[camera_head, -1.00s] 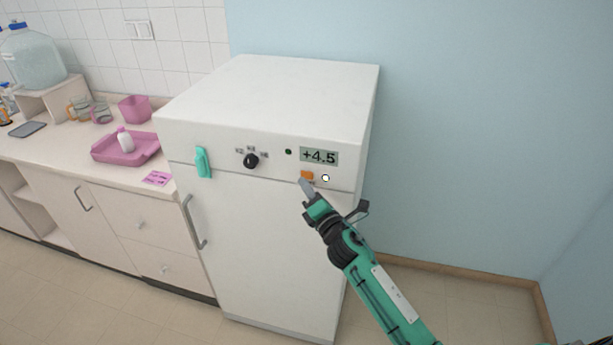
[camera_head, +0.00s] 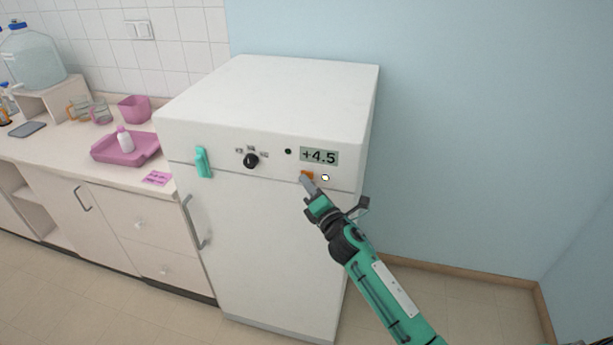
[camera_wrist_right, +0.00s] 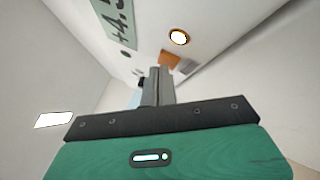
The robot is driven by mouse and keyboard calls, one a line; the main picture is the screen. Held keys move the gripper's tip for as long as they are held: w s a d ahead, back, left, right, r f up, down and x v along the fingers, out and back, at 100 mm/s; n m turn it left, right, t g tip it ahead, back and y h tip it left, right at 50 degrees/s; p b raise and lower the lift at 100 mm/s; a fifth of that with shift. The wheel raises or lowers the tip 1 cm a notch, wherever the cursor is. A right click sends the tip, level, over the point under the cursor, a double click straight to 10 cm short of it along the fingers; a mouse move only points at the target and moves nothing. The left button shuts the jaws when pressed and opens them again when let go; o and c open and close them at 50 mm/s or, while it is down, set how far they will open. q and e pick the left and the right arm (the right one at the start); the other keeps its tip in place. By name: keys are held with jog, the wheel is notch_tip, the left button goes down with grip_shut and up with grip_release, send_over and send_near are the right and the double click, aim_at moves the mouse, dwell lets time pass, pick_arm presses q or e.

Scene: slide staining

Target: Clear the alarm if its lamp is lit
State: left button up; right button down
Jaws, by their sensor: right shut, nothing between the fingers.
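The white fridge-like cabinet (camera_head: 270,95) has a display (camera_head: 319,156) reading +4.5. Below the display are an orange button (camera_head: 306,174) and a small round lamp (camera_head: 325,178), which glows white. In the right wrist view the lamp (camera_wrist_right: 179,37) is bright with an orange rim, beside the orange button (camera_wrist_right: 169,60). A small dark green indicator (camera_head: 288,152) looks unlit. My right gripper (camera_head: 306,182) is shut and empty, its tips at the lower edge of the orange button and partly covering it; I cannot tell whether they touch. My left gripper is not in view.
The panel also has a black knob (camera_head: 251,160) and a teal clip-like piece (camera_head: 203,162) at its left. The door handle (camera_head: 194,222) sticks out below. A counter (camera_head: 75,148) with a pink tray (camera_head: 101,151) stands left. The floor right of the cabinet is clear.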

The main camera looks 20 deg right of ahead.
dwell(0.6)
jog(key=shift+s+a, duration=0.4)
jog(key=shift+s, duration=0.15)
jog(key=s+a, duration=0.1)
jog(key=s, duration=0.1)
jog(key=s+a, duration=0.1)
jog(key=s, duration=0.1)
jog(key=shift+a, duration=0.4)
jog(key=shift+f, duration=0.1)
dwell(0.4)
